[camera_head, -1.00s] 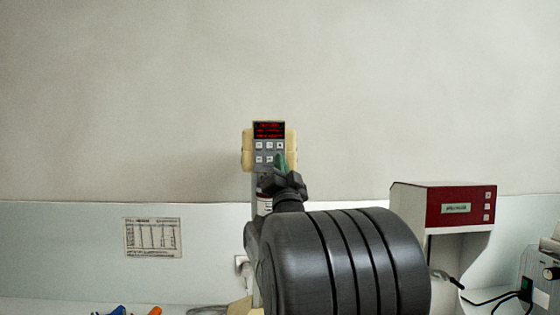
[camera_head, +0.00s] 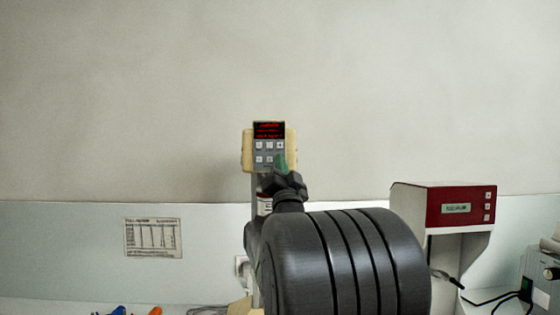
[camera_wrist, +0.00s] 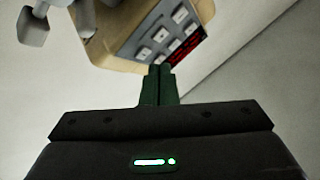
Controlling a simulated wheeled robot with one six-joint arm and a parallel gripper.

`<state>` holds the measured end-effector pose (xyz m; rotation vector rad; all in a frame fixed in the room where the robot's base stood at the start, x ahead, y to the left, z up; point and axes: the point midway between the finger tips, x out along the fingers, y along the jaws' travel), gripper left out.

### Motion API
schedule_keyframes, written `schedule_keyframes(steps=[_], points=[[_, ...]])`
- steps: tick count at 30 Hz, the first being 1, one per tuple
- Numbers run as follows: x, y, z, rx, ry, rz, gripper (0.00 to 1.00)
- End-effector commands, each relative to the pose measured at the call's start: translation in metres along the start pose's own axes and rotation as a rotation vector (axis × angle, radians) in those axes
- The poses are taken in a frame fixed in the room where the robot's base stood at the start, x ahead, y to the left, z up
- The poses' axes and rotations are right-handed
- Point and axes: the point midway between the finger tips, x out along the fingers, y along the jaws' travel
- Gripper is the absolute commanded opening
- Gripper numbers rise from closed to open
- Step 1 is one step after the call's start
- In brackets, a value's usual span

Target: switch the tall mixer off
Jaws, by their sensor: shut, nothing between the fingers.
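The tall mixer (camera_head: 247,151) has a cream head with a grey front panel, a lit red display (camera_head: 268,130) and two rows of light buttons (camera_head: 264,146). My gripper (camera_head: 281,162) is shut and empty, its green fingertips in front of the lower right of the panel. In the wrist view, the shut fingers (camera_wrist: 159,78) point at the button panel (camera_wrist: 150,42), close to its lower edge as pictured. I cannot tell whether the tips touch a button. My arm hides the mixer's lower part.
A red and white machine (camera_head: 461,207) stands to the right on the bench, with a further device (camera_head: 545,275) at the far right. A printed sheet (camera_head: 152,238) is on the wall at left. Blue and orange items lie at the bottom left. The wall above is clear.

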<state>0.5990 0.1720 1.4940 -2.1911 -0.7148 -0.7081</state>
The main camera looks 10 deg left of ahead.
Motion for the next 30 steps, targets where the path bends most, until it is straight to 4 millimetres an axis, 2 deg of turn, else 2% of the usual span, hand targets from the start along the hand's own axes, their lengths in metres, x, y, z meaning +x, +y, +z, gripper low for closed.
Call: schedule_keyframes(steps=[30], points=[[0.0060,0.0043,0.0040,0.000,0.000,0.000,0.00]])
